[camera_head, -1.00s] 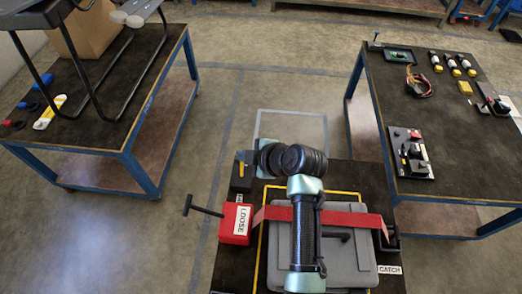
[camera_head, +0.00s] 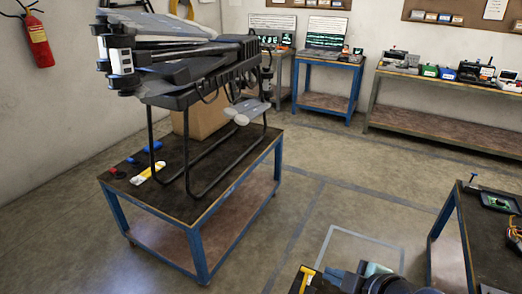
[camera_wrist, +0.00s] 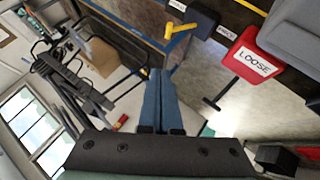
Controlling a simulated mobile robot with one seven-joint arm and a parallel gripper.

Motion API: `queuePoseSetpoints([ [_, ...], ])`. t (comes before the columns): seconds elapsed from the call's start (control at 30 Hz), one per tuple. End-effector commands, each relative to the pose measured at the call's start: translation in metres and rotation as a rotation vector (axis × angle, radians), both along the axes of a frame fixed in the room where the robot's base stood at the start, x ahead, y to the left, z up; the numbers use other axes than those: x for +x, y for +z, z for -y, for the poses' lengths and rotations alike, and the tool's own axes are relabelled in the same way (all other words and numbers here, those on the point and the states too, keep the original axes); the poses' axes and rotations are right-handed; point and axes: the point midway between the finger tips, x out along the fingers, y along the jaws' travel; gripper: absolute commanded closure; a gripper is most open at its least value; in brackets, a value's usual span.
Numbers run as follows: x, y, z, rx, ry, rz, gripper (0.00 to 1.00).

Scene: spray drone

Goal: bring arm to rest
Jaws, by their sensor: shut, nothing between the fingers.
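My gripper (camera_wrist: 162,75) shows in the wrist view as two blue fingers lying side by side, shut and empty. Its tips point away from the camera toward the side of a dark table edge, apart from the things around it. The wrist view is tilted, with a red block marked LOOSE (camera_wrist: 251,62) and a yellow handle (camera_wrist: 177,38) to the right of the fingers.
A drone (camera_head: 190,62) with black landing legs stands on a blue-framed table (camera_head: 218,212) at left, beside a cardboard box (camera_head: 198,118). Another table (camera_head: 462,240) is at right. Benches line the back wall. Open floor (camera_head: 300,185) lies between them.

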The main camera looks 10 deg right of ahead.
Motion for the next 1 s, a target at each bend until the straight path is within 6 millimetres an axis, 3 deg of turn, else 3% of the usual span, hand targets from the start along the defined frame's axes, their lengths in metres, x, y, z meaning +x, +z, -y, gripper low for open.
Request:
queuePoseSetpoints([
  [0.07,0.009,0.013,-0.002,-0.004,-0.031,0.028,1.0],
  [0.17,0.032,0.052,-0.01,0.006,-0.124,0.118,1.0],
  [0.3,0.064,0.144,-0.034,0.094,-0.294,0.354,1.0],
  [0.43,0.071,0.239,-0.067,0.261,-0.389,0.608,1.0],
  [0.57,0.051,0.33,-0.105,0.486,-0.407,0.851,1.0],
  [0.7,0.008,0.413,-0.142,0.763,-0.352,1.072,1.0],
  [0.83,-0.036,0.464,-0.165,0.979,-0.27,1.206,1.0],
  [1.0,-0.07,0.494,-0.177,1.134,-0.195,1.281,1.0],
])
